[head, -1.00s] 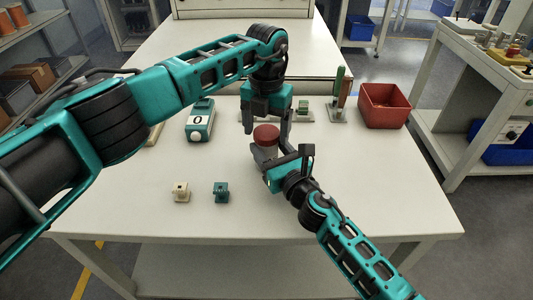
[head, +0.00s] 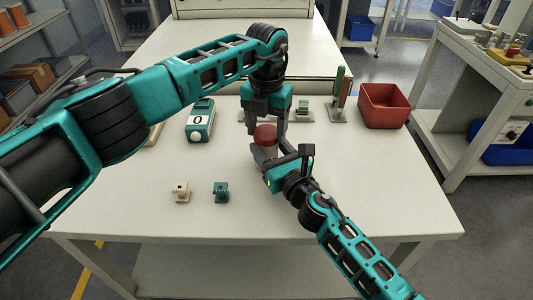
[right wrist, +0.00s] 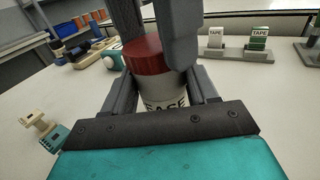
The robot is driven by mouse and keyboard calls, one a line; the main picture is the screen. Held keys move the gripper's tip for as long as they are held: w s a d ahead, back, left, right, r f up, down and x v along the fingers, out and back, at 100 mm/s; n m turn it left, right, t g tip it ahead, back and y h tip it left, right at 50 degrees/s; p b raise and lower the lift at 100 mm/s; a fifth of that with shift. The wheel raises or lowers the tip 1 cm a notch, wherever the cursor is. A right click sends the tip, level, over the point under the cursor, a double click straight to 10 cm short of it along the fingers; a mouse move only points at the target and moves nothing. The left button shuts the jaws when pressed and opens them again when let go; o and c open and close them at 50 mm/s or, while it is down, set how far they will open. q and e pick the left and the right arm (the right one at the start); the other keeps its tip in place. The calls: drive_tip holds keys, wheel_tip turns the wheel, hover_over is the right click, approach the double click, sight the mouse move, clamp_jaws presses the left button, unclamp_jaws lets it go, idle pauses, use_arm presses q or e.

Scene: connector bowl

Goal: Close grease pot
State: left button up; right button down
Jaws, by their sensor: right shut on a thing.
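The grease pot (head: 268,152) stands upright on the table, a light jar with part of its label readable in the right wrist view (right wrist: 165,103). Its dark red lid (head: 265,133) sits on top; whether it is tight I cannot tell. My right gripper (head: 266,158) is shut on the pot's body from the front right. My left gripper (head: 267,122) points down from above, with its fingers on either side of the lid. A small gap shows beside the lid in the head view, so this gripper looks open. Its fingers partly hide the lid in the right wrist view.
A red bin (head: 385,106) stands at the back right. A teal device marked 0 (head: 200,120) is at the left. A cream connector (head: 181,192) and a teal connector (head: 221,192) lie in front. Tape holders (right wrist: 258,45) stand behind.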

use_arm(q)
drive_tip(key=o, duration=0.4)
wheel_tip(320, 180, up, 12)
idle(0.6)
use_arm(e)
drive_tip(key=shift+c, duration=1.1)
unclamp_jaws()
drive_tip(key=v, duration=1.3)
